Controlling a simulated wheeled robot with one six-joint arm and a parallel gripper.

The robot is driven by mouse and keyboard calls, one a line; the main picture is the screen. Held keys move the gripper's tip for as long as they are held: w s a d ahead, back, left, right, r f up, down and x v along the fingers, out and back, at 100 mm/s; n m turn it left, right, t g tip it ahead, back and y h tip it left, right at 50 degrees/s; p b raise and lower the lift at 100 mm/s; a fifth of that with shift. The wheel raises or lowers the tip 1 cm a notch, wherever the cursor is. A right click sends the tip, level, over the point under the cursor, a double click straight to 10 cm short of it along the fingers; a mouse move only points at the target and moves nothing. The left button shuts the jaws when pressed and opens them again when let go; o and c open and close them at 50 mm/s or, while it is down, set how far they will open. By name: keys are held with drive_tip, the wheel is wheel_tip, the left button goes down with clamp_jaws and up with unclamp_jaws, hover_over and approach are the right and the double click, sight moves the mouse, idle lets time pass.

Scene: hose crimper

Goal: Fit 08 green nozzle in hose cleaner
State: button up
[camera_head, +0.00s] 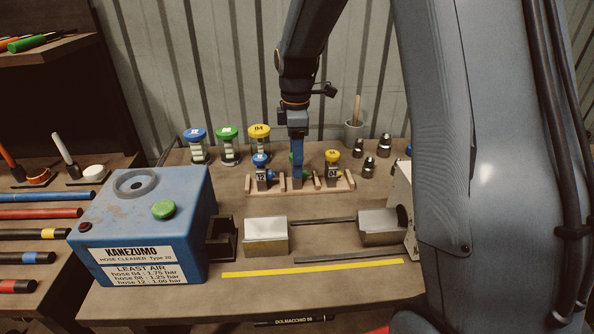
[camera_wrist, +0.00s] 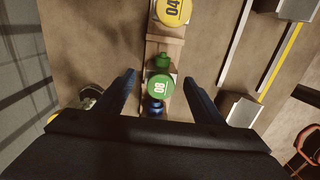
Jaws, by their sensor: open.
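The green 08 nozzle (camera_wrist: 159,86) stands in the wooden rack (camera_head: 343,185). In the wrist view it lies between the two open fingers of my gripper (camera_wrist: 159,82), with a gap on each side. In the head view my gripper (camera_head: 297,180) points down at the middle of the rack and hides most of the green nozzle. The blue hose cleaner (camera_head: 190,235), labelled KANEZUMO, stands at the left of the bench. It has a grey ring opening (camera_head: 135,183) and a green button (camera_head: 163,210) on top.
The blue 12 nozzle (camera_head: 261,172) and the yellow 04 nozzle (camera_head: 332,166) flank the green one closely in the rack. Several capped jars, including a green one (camera_head: 228,132), stand behind. Metal blocks (camera_head: 266,237) and a yellow strip (camera_head: 312,268) lie in front.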

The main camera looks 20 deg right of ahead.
drive_tip(key=shift+s+d+f+p, duration=0.15)
drive_tip(key=shift+f+p, duration=0.6)
drive_tip(key=shift+f, duration=1.5)
drive_tip(key=c, duration=1.2)
